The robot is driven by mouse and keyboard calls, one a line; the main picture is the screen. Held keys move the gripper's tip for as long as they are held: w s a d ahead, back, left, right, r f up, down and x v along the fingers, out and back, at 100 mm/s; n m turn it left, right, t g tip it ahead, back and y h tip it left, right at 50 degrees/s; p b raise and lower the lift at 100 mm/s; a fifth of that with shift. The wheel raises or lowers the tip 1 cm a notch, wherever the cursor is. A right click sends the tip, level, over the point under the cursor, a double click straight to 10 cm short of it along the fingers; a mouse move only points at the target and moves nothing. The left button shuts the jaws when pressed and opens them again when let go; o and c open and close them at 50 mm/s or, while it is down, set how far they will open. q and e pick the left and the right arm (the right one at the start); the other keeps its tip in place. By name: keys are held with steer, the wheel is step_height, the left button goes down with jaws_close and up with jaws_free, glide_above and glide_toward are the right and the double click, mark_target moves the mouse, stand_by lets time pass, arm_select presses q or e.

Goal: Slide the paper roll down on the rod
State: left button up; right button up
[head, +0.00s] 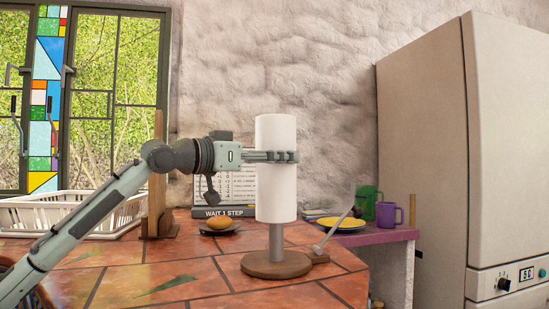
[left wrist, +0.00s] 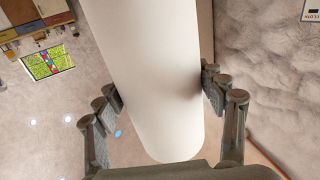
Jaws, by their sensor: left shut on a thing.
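The white paper roll (head: 275,195) stands upright around the grey rod (head: 276,240) in the head view. Its lower end is above the round wooden base (head: 276,264), and a bare length of rod shows between them. My left gripper (head: 284,156) is shut on the roll at its upper half, coming from the left. In the left wrist view the roll (left wrist: 150,70) lies between both fingers of my left gripper (left wrist: 160,92). The rod's top is hidden inside the roll. My right gripper is not in view.
A dark plate with a bread roll (head: 218,222) sits behind left of the base. A white basket (head: 60,212) is at left. The front tiled counter (head: 190,285) is clear.

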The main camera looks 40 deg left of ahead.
arm_select(q)
steer(key=shift+f+b, duration=0.55)
steer(key=shift+f, duration=0.3)
steer(key=o, duration=1.3)
steer(key=shift+o, duration=0.2)
